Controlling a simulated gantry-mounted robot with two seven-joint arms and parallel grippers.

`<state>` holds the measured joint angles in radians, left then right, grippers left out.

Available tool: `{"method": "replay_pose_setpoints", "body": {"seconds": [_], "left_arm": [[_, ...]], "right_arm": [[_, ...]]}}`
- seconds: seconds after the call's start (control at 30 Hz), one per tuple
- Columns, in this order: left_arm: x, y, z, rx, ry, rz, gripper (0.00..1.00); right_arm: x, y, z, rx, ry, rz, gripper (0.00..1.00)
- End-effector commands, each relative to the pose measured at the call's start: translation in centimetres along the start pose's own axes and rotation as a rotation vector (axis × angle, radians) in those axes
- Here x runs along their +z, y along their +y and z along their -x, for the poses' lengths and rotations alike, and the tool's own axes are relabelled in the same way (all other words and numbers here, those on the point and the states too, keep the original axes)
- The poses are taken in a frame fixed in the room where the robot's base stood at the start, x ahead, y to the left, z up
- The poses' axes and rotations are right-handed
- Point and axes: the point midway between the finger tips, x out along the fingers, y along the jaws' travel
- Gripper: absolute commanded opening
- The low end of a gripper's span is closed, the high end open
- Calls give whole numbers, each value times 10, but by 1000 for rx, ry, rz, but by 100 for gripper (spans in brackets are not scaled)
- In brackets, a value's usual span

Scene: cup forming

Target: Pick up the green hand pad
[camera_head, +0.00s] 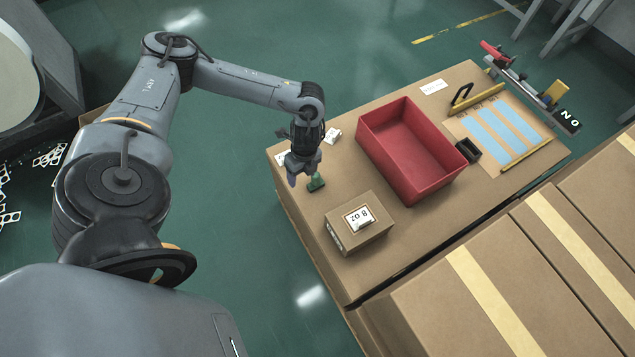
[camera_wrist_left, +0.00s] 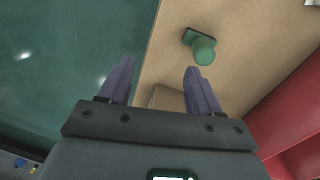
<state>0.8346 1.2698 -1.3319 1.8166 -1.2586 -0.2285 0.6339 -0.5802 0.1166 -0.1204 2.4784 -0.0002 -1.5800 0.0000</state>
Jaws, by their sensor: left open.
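The green hand pad (camera_head: 316,182) stands on the brown table near its left edge in the head view. It has a flat dark green base and a rounded green knob. It also shows in the left wrist view (camera_wrist_left: 203,49), ahead of the fingertips and right of their middle. My left gripper (camera_head: 303,178) is just above and beside the pad, pointing down. In the wrist view its two purple-grey fingers (camera_wrist_left: 156,76) are apart with nothing between them. The pad appears clear of both fingers. My right gripper is in neither view.
A red bin (camera_head: 385,150) stands on the table (camera_head: 375,265) right of the pad. A cardboard box (camera_head: 345,238) with a white label sits in front of the pad. Small white labels (camera_head: 333,135) lie behind it. Large taped cartons (camera_head: 480,285) fill the lower right.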

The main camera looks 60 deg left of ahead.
Motion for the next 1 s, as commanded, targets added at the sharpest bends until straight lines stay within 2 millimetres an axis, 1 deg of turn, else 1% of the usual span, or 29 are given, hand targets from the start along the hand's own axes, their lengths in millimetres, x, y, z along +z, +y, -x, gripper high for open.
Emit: {"method": "replay_pose_setpoints", "body": {"seconds": [0.03, 0.1, 0.2, 0.3, 0.37, 0.47, 0.7, 0.87, 1.0], "left_arm": [[7, -14, -8, -31, -6, 11, 63], [13, -27, -4, -66, -10, 23, 63], [16, -41, 1, -103, -9, 32, 63], [15, -50, 4, -123, -6, 32, 63], [14, -52, 2, -129, -5, 31, 63], [14, -55, -6, -133, -3, 31, 63], [14, -59, -39, -131, -4, 31, 63], [13, -61, -49, -133, -3, 31, 63], [12, -64, -61, -133, -3, 30, 63]], "right_arm": [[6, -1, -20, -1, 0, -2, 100], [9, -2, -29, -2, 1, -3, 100], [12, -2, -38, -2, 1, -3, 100], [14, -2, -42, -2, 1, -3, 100], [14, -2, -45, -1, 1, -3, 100], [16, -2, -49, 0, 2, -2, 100], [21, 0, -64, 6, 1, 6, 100], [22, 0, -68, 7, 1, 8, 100], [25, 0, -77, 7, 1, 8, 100]]}}
